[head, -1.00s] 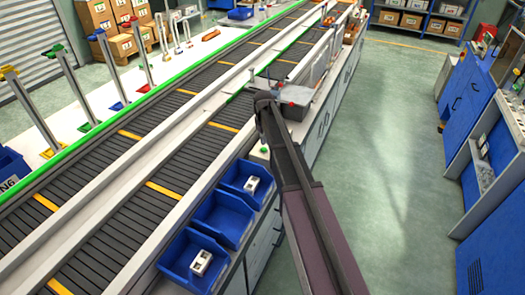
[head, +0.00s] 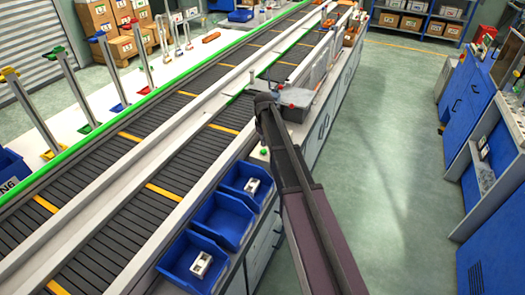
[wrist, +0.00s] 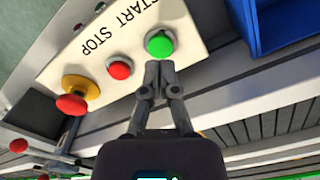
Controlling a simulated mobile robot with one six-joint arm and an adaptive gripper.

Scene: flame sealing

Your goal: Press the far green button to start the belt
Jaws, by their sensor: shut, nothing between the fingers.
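In the wrist view, a green button (wrist: 159,44) sits on a pale panel (wrist: 140,30) lettered START STOP, which appears upside down. A red button (wrist: 119,68) is beside it, then a red mushroom button on a yellow collar (wrist: 76,97). My gripper (wrist: 159,68) is shut and empty, its fingertips right at the green button's lower edge in the picture. I cannot tell if they touch it. In the head view a green button (head: 264,152) shows beside my arm, near the blue bins. My arm's end hides the fingers there.
Blue bins (head: 222,219) stand along the near side of the conveyor belt (head: 185,163); one edge shows in the wrist view (wrist: 285,25). A grey box (head: 296,105) is just past my arm's end. The floor (head: 385,170) to the right is clear.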

